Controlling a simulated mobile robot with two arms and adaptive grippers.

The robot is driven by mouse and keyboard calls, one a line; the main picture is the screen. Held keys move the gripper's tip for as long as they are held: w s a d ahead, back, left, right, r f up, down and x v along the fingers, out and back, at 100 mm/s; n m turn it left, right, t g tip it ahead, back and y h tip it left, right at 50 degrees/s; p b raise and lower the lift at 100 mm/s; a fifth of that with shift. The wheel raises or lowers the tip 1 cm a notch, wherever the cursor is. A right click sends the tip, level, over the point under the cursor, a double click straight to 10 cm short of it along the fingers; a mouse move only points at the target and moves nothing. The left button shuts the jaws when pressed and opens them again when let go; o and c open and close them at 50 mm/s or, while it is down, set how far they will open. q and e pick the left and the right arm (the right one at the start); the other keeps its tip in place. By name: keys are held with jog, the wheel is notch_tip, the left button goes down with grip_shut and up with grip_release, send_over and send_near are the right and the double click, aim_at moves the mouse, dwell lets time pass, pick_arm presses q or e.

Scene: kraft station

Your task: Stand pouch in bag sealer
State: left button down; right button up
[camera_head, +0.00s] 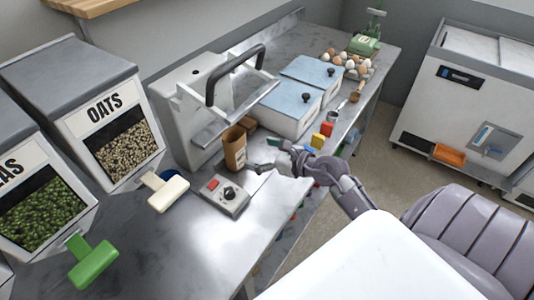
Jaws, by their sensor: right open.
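A brown kraft pouch (234,148) stands upright on the steel counter, at the front right corner of a grey-white machine with a black handle (212,100), which looks like the bag sealer. I cannot tell whether the pouch is inside the sealer or only beside it. My right gripper (263,159) reaches in from the right, open, with its fingers just right of the pouch. They look apart from it, though contact is hard to judge at this size. My left gripper is not in view.
A control box (229,194) with a red button and knob sits in front of the pouch. Oats (105,125) and green-filled (40,210) dispensers stand left. Blue-lidded bins (290,105), small coloured blocks (322,135) and eggs (347,65) lie beyond. The front counter (180,245) is clear.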

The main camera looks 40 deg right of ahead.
jog(key=v, duration=0.2)
jog(key=shift+s+r, duration=0.1)
jog(key=shift+s, duration=0.15)
dwell(0.4)
